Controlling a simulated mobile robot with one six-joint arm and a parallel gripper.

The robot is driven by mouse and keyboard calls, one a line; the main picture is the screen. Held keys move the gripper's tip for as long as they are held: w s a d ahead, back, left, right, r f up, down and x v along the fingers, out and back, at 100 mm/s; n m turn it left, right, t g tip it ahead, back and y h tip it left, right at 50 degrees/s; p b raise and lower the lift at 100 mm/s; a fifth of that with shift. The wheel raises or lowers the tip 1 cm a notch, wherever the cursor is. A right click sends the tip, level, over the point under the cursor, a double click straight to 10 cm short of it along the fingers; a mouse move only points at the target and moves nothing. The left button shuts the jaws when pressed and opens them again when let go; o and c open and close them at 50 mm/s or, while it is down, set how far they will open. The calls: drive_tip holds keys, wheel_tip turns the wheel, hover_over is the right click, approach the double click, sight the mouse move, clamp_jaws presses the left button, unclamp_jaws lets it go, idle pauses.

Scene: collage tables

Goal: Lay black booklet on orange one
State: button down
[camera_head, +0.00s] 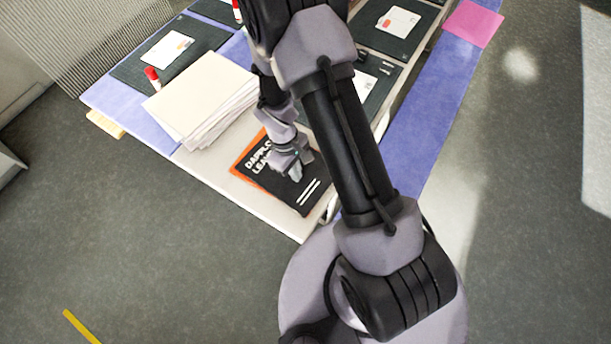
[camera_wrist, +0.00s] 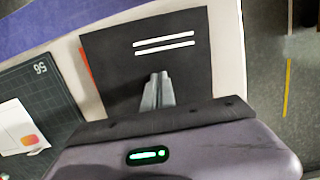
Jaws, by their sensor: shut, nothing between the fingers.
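The black booklet (camera_head: 313,188) lies near the front edge of the table, with white lettering and two white stripes. It lies on top of the orange booklet (camera_head: 242,170), which shows only as a strip along the left and upper-left side. In the wrist view the black booklet (camera_wrist: 190,65) covers most of the orange booklet (camera_wrist: 86,64), leaving a thin orange sliver at its left edge. My gripper (camera_head: 295,172) is shut and empty, over the black booklet. In the wrist view its fingertips (camera_wrist: 158,78) are together above the cover; I cannot tell whether they touch it.
A stack of cream paper (camera_head: 205,95) stands left of the booklets. Dark cutting mats (camera_head: 170,60) with white cards lie farther back, with red-capped glue sticks (camera_head: 152,76) nearby. A pink sheet (camera_head: 472,24) lies at the far right. The table's front corner is bare.

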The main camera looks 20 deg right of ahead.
sight(264, 158)
drive_tip(key=shift+a+f, duration=0.1)
drive_tip(key=shift+f, duration=0.15)
drive_tip(key=shift+w+r+p, duration=0.3)
drive_tip(key=shift+r+p, duration=0.35)
drive_tip(key=shift+r, duration=0.05)
drive_tip(key=shift+a+f, duration=0.2)
drive_tip(key=w+a, duration=0.2)
drive_tip(key=w, duration=0.1)
drive_tip(key=w+a+p, duration=0.1)
drive_tip(key=w+a, duration=0.1)
drive_tip(key=w, duration=0.1)
drive_tip(key=w+a, duration=0.2)
drive_tip(key=w, duration=0.1)
drive_tip(key=shift+w+a+r, duration=0.15)
drive_tip(key=shift+w, duration=0.2)
